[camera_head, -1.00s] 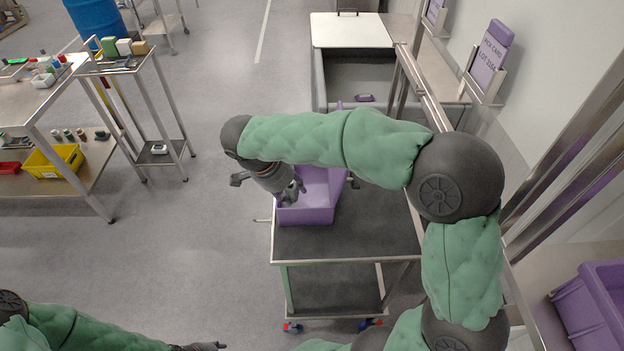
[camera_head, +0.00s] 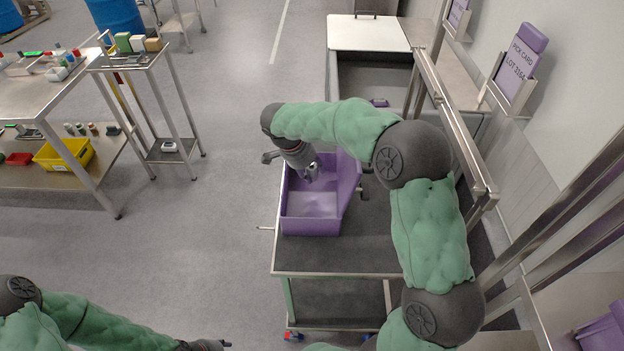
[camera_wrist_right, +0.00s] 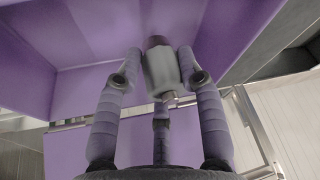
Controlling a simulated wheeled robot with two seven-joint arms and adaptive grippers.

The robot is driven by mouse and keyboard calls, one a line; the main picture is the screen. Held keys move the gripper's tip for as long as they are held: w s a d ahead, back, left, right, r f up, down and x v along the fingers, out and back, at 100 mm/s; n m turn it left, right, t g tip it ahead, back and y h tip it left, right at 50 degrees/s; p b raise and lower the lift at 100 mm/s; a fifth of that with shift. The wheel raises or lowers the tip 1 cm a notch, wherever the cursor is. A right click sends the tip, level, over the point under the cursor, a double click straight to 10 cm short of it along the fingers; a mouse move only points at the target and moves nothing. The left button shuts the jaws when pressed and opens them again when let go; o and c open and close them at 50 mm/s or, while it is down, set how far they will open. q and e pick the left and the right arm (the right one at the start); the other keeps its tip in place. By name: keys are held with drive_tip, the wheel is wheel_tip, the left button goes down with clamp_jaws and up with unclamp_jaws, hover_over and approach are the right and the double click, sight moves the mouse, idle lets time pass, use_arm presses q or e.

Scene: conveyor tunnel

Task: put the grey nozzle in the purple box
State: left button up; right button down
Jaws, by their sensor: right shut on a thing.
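The purple box (camera_head: 310,228) stands open on the dark-topped trolley, with a raised purple flap or wall on its right side. My right gripper (camera_head: 312,172) is over the back part of the box, pointing down. In the right wrist view its fingers (camera_wrist_right: 158,75) are shut on the grey nozzle (camera_wrist_right: 161,73), a light grey cylinder with a dark reddish end. Purple box walls (camera_wrist_right: 85,90) fill the view beyond it. I cannot tell how far the nozzle is from the box floor. My left gripper (camera_head: 208,345) is low at the bottom edge, small and unclear.
The trolley top (camera_head: 330,258) is bare in front of the box. A grey bin with a white lid (camera_head: 367,33) stands behind it. A metal rail and a pick card (camera_head: 515,68) are on the right. Steel tables with a yellow bin (camera_head: 63,155) stand left, across open floor.

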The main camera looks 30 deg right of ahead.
sight(312, 177)
drive_tip(key=shift+w+d+f, duration=0.35)
drive_tip(key=shift+w+f, duration=0.1)
drive_tip(key=shift+f, duration=0.25)
wheel_tip(312, 177, down, 4)
drive_tip(key=shift+w+d+r+b, duration=0.15)
drive_tip(key=shift+r+b, duration=0.05)
drive_tip(key=shift+b, duration=0.55)
drive_tip(key=shift+r, duration=0.1)
drive_tip(key=c, duration=0.8)
unclamp_jaws()
